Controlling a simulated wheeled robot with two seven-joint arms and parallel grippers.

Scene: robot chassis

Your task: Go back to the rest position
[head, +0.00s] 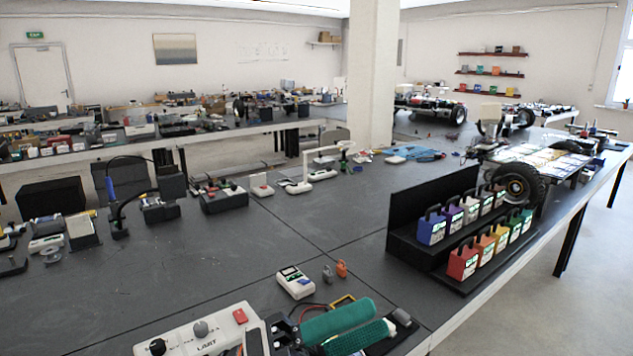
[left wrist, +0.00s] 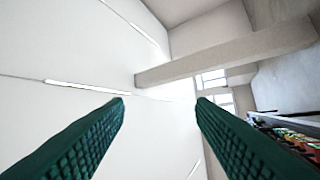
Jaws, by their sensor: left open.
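My left gripper (head: 380,319) is at the bottom of the head view, in front of the near part of the dark bench. Its two green ribbed fingers lie side by side with a gap between them, and nothing is seen between them. In the left wrist view the fingers (left wrist: 160,98) are spread wide and empty. Behind them show a white ceiling, a beam and windows. My right gripper is not in view.
The dark bench (head: 180,275) has clear room in its middle. A white handheld device (head: 295,282) and small grey and orange pieces lie beyond the gripper. A white control box (head: 195,335) is at left. A black rack (head: 415,248) with coloured blocks stands at right.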

